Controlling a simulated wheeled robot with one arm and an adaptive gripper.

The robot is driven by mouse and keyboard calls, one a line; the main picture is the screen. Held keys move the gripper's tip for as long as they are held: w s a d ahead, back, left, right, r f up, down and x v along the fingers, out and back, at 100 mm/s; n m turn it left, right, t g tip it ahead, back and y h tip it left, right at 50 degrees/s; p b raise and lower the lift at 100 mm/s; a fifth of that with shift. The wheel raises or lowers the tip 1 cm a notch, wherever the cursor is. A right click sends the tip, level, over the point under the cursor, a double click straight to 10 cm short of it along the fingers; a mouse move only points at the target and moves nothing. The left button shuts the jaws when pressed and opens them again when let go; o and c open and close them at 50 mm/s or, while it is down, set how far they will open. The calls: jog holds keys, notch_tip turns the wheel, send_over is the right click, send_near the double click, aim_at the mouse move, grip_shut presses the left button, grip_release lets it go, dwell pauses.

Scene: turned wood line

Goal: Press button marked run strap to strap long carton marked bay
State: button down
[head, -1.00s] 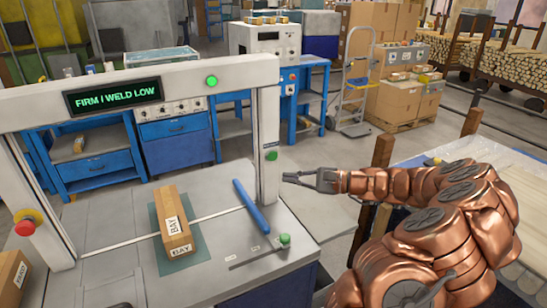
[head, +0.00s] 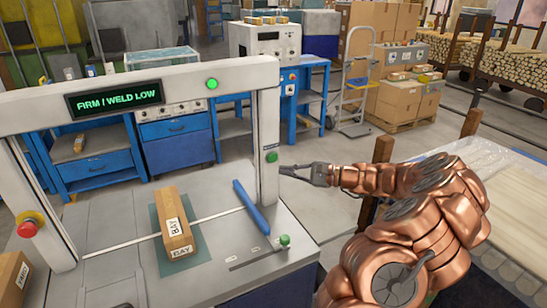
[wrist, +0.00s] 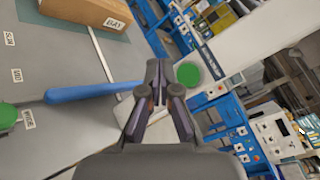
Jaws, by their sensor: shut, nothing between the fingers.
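The long carton marked BAY (head: 174,222) lies on a green mat (head: 158,246) on the strapping machine's table, across the slot line under the arch. It also shows at the top of the wrist view (wrist: 88,12). A green button (head: 271,157) sits on the arch's right post; its label is not readable. In the wrist view the green button (wrist: 188,75) is just right of my fingertips. My gripper (head: 281,170) is shut and empty, its tips close to the post just below and right of the button. I cannot tell whether they touch.
A blue bar (head: 251,207) lies on the table beside the carton. A green knob (head: 284,240) on a slider is at the table's right corner. A red stop button (head: 27,228) is on the left post. The display (head: 115,96) reads FIRM / WELD LOW.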

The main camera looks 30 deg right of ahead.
jog(key=shift+w+d, duration=0.2)
jog(key=shift+w, duration=1.95)
jog(key=shift+w, duration=0.15)
jog(key=shift+w, duration=0.25)
jog(key=shift+w, duration=0.35)
dwell(0.6)
jog(key=shift+s, duration=0.8)
jog(key=shift+s+a+b, duration=0.15)
jog(key=shift+s+b, duration=0.15)
jog(key=shift+s, duration=0.95)
jog(key=shift+s+a+b, duration=0.1)
jog(key=shift+s+b, duration=0.15)
jog(key=shift+s, duration=1)
